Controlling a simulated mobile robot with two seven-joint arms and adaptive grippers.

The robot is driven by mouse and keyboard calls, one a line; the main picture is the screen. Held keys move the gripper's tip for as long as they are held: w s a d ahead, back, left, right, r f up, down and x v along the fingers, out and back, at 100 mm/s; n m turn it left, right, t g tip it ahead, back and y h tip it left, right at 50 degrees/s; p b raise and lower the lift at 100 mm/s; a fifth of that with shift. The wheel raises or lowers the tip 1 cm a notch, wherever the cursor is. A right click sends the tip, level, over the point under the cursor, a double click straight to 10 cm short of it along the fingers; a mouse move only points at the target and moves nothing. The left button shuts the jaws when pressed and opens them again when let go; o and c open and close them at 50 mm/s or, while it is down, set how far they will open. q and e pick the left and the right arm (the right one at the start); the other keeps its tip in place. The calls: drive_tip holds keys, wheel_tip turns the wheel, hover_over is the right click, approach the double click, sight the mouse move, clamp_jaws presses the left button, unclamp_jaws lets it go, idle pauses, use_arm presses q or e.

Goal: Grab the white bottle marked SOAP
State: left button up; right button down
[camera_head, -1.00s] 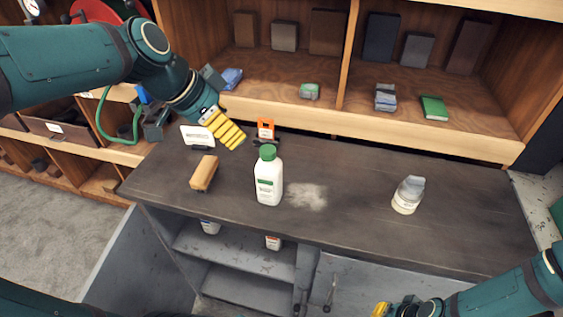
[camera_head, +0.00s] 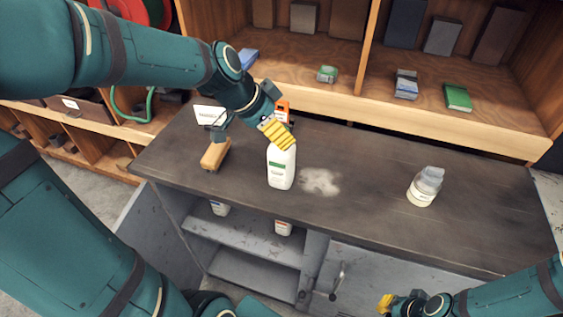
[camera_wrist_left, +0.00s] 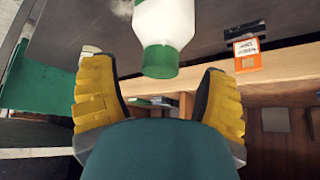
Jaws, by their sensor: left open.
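The white bottle (camera_head: 281,168) stands upright on the dark worktop. Its label has a green band, and I cannot read the word on it. My left gripper (camera_head: 279,136) is at the bottle's top and hides its cap in the head view. In the left wrist view the bottle (camera_wrist_left: 165,22) and its green cap (camera_wrist_left: 160,61) show ahead of the gap between the open yellow fingers (camera_wrist_left: 160,88). The fingers are apart from the bottle there. My right gripper (camera_head: 385,303) is low at the bottom right, away from the bottle; its jaw opening is unclear.
A brush with a wooden back (camera_head: 216,154) lies left of the bottle. An orange-topped item (camera_head: 283,108) stands behind it and also shows in the wrist view (camera_wrist_left: 247,56). A pale powder patch (camera_head: 320,181) is to the right. A clear jar (camera_head: 425,187) stands farther right.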

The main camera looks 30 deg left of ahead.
use_arm(q)
drive_tip(key=shift+x, duration=1.25)
drive_tip(key=shift+r, duration=0.1)
clamp_jaws()
